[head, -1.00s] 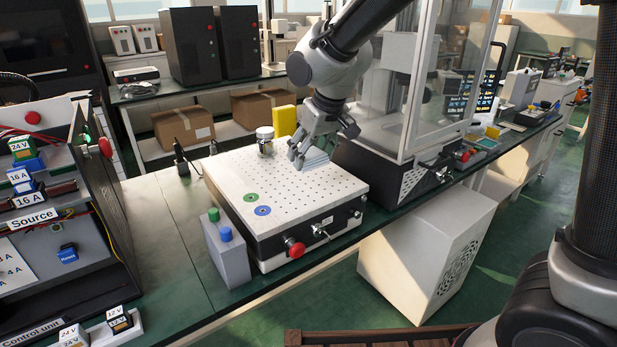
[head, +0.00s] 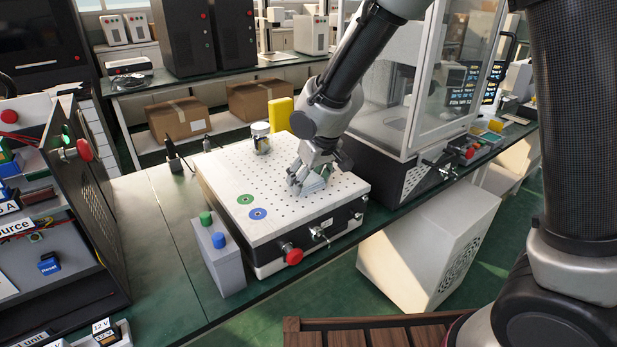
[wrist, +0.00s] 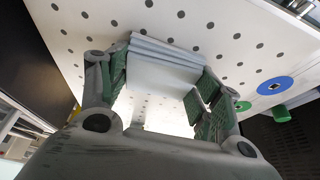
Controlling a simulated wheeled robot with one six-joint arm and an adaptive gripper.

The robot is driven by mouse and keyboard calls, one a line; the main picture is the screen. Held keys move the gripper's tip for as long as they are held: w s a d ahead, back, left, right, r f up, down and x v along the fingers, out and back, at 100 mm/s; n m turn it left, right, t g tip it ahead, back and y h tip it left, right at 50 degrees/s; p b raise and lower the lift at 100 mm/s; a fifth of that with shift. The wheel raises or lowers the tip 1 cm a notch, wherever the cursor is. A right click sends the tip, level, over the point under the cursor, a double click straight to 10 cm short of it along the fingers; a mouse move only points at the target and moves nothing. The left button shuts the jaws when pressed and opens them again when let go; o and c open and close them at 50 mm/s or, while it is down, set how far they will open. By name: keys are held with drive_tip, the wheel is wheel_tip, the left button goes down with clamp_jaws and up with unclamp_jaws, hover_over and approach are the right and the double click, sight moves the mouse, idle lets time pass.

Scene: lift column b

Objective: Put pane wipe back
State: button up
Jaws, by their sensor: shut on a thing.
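The pane wipe (wrist: 165,62) is a pale, folded stack of cloth between the green-padded fingers of my gripper (wrist: 160,85) in the wrist view. In the head view my gripper (head: 309,184) points down over the right part of the white perforated plate (head: 240,178), shut on the wipe, whose pale blue lower part (head: 313,186) shows beneath the fingers. The wipe is at or just above the plate; I cannot tell whether it touches.
A glass jar (head: 261,138) stands at the plate's back edge, beside a yellow block (head: 281,113). Green (head: 245,199) and blue (head: 258,213) discs mark the plate's front left. A glass-walled cabinet (head: 415,100) stands close to the right of my arm.

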drive_tip(key=o, duration=0.7)
drive_tip(key=v, duration=1.2)
drive_tip(key=d+r+m, duration=0.1)
drive_tip(key=d+r, duration=0.2)
drive_tip(key=d, duration=0.5)
drive_tip(key=s+d+r+m+h, duration=0.1)
drive_tip(key=s+d+r, duration=0.15)
drive_tip(key=d, duration=0.45)
drive_tip(key=s+d+r+m, duration=0.1)
drive_tip(key=s+d+m, duration=0.1)
drive_tip(key=s+d, duration=0.3)
drive_tip(key=s+d+m, duration=0.1)
drive_tip(key=s+d, duration=0.3)
drive_tip(key=s+d+m+h, duration=0.1)
drive_tip(key=s+d, duration=0.7)
drive_tip(key=shift+m+t, duration=0.3)
drive_tip(key=shift+m, duration=0.1)
